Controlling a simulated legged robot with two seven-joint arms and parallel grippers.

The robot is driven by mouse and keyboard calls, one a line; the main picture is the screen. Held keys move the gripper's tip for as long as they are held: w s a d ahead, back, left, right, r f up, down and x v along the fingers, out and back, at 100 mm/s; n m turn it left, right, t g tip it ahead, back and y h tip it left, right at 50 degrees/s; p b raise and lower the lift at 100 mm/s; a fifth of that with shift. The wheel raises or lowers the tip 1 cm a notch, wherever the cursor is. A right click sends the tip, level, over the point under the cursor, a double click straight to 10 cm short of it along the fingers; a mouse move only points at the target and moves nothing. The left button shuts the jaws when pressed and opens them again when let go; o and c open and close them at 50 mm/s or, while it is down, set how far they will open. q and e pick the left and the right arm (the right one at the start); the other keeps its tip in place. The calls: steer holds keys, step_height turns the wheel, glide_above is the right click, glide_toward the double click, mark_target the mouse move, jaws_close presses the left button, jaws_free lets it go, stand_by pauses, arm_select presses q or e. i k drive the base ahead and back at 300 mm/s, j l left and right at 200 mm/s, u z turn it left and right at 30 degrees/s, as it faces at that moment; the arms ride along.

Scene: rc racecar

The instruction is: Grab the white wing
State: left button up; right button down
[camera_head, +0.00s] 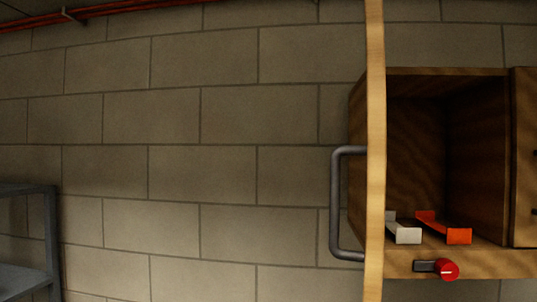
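The white wing (406,234) lies on the floor of an open wooden cabinet (438,262) at the right, near its front edge. Its left part is hidden behind the edge of the open cabinet door (375,130). An orange-red wing (446,230) lies just to its right in the same cabinet. Neither of my grippers shows in the head view.
The open door stands edge-on with a grey bar handle (338,205) on its left. A red knob (447,270) sits on the cabinet's front below the wings. A grey metal shelf (30,240) stands at the lower left against the block wall (180,120).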

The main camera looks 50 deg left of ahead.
mark_target(404, 236)
steer(key=j+u, duration=0.35)
steer(key=j, duration=0.6)
steer(key=l+u, duration=0.25)
steer(key=l, duration=0.35)
steer(key=l+u, duration=0.25)
steer(key=l, duration=0.35)
